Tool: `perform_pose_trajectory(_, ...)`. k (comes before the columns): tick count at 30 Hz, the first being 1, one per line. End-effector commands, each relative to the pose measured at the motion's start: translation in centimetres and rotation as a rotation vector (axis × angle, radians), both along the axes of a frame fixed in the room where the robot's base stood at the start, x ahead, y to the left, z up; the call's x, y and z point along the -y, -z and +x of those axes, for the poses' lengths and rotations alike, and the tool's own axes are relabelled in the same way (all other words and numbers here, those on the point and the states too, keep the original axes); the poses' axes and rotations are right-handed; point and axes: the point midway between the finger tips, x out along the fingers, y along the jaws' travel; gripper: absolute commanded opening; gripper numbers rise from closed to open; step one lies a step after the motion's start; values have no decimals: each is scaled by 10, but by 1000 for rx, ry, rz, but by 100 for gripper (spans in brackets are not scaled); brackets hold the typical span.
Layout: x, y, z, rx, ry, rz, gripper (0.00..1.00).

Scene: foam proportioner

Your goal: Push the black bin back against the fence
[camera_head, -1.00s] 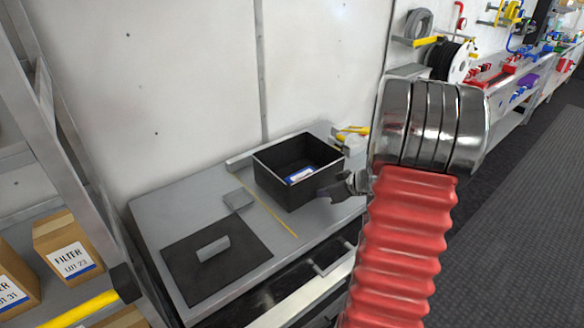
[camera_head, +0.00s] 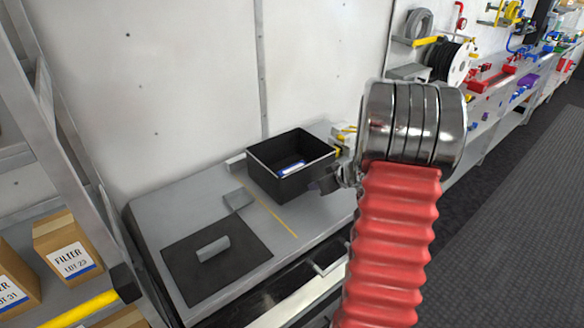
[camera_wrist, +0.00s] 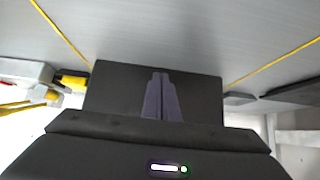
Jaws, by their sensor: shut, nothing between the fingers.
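The black bin (camera_head: 282,184) sits upright on the grey bench, open at the top, with a blue-and-white labelled item inside. The fence (camera_head: 235,162) is a low grey strip along the back of the bench; the bin hides most of it, so I cannot tell whether they touch. My gripper (camera_head: 320,183) is at the bin's front right side. In the wrist view my gripper (camera_wrist: 161,78) is shut and empty, with its fingertips against or very close to the dark bin wall (camera_wrist: 112,88).
A shelf with filter boxes (camera_head: 66,245) is at the left. The bench's front middle is clear.

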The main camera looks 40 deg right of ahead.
Motion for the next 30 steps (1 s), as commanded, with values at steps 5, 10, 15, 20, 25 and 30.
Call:
perform_pose_trajectory(5,0,0,8,0,-1,-1,0)
perform_pose_trajectory(10,0,0,15,0,0,-1,0)
perform_pose_trajectory(15,-1,0,22,-1,-1,-1,0)
perform_pose_trajectory(20,-1,0,29,0,-1,-1,0)
perform_pose_trajectory(25,-1,0,36,0,-1,-1,0)
perform_pose_trajectory(30,-2,0,43,0,-1,-1,0)
